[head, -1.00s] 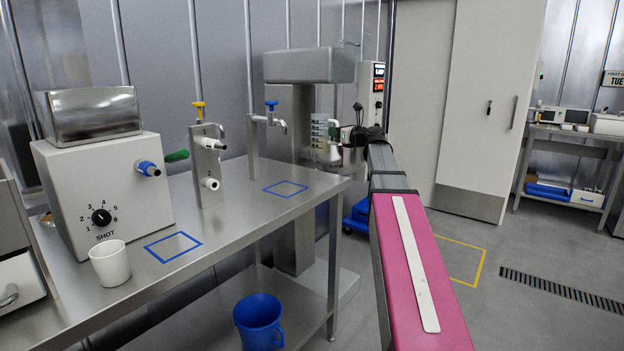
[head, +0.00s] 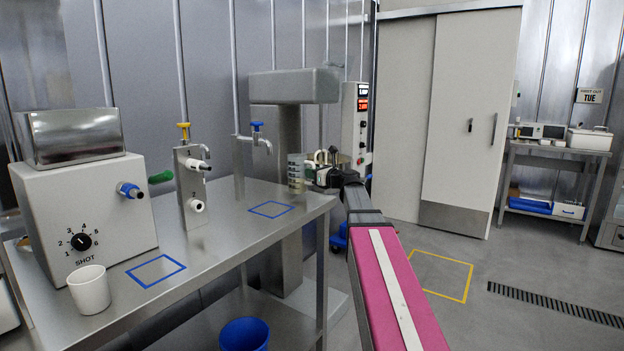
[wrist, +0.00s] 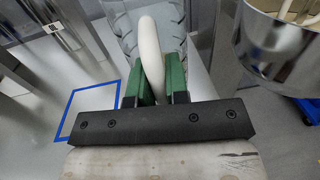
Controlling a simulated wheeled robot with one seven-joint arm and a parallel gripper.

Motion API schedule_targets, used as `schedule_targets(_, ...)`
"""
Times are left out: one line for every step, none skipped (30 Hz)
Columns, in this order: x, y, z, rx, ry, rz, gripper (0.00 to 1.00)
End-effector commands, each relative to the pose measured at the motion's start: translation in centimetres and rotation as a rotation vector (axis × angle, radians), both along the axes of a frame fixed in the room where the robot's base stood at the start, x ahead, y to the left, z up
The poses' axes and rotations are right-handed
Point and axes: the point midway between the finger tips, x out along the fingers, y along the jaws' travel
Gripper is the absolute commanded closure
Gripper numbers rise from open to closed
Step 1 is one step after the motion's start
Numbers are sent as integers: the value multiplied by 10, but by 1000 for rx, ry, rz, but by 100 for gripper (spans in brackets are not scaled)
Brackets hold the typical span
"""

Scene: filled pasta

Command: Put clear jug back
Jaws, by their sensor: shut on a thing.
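The clear jug (head: 296,170), see-through with faint markings, is held up at the far right end of the steel table in the head view. In the wrist view its clear body (wrist: 122,32) lies beyond my fingers. My gripper (wrist: 154,82) is shut on its cream handle (wrist: 151,45), with a green finger on each side. A blue outlined square (head: 271,209) is on the table just left of the jug; a blue outline (wrist: 88,110) also shows left of my fingers in the wrist view. The jug's base is not clear to see.
A shiny metal vessel (wrist: 280,50) with cream pieces is close right of the jug. Taps (head: 190,170) and a dosing machine (head: 85,205) stand left on the table. A white cup (head: 89,290) is beside another blue square (head: 156,271). Open floor lies right.

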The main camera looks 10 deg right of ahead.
Motion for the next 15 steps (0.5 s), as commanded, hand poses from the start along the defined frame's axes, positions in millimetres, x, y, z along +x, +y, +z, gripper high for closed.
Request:
schedule_targets(0, 0, -8, 2, 2, 0, 100)
schedule_targets(0, 0, -12, 2, 3, 0, 100)
schedule_targets(0, 0, -15, 1, 2, 0, 100)
schedule_targets(0, 0, -17, 1, 1, 0, 100)
schedule_targets(0, 0, -18, 1, 1, 0, 100)
schedule_targets(0, 0, -18, 1, 0, 0, 100)
schedule_targets(0, 0, -18, 1, -1, 0, 100)
schedule_targets(0, 0, -18, 1, -1, 0, 100)
schedule_targets(0, 0, -17, 1, -1, 0, 100)
schedule_targets(0, 0, -17, 1, -1, 0, 100)
schedule_targets(0, 0, -17, 1, -1, 0, 100)
schedule_targets(0, 0, -18, 1, 0, 0, 100)
schedule_targets(0, 0, -18, 1, 0, 0, 100)
schedule_targets(0, 0, -19, 1, 1, 0, 100)
schedule_targets(0, 0, -20, 1, 1, 0, 100)
